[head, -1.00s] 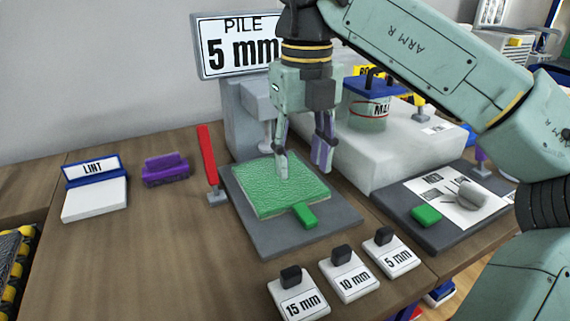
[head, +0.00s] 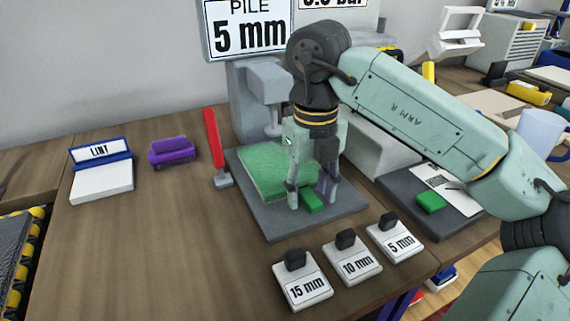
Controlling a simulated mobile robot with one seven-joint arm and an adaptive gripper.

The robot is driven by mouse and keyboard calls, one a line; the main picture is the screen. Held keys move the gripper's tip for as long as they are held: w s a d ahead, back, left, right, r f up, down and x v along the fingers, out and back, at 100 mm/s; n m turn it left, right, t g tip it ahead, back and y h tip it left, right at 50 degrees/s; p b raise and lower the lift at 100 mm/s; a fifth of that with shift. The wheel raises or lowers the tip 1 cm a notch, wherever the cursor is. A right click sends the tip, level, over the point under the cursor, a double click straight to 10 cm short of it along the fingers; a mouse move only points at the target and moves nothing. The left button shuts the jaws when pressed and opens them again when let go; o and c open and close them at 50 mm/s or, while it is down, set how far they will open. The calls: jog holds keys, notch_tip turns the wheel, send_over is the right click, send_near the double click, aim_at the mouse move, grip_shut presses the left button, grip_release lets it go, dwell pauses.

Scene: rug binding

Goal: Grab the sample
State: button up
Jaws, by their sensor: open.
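The sample, a green textured square (head: 268,178), lies flat on a dark grey plate (head: 268,224). A smooth green tab (head: 312,202) is at its front edge. My gripper (head: 310,196) points down over the front right of the plate, open, with its fingertips low and one on either side of the tab. I cannot tell whether the fingers touch the tab. My gripper hides the right part of the sample.
A red upright lever (head: 213,140) stands left of the plate. Weights marked 15 mm (head: 303,289), 10 mm (head: 352,264) and 5 mm (head: 395,242) stand in front. A grey press (head: 247,110) is behind.

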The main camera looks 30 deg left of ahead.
jog(key=shift+c, duration=0.4)
grip_shut()
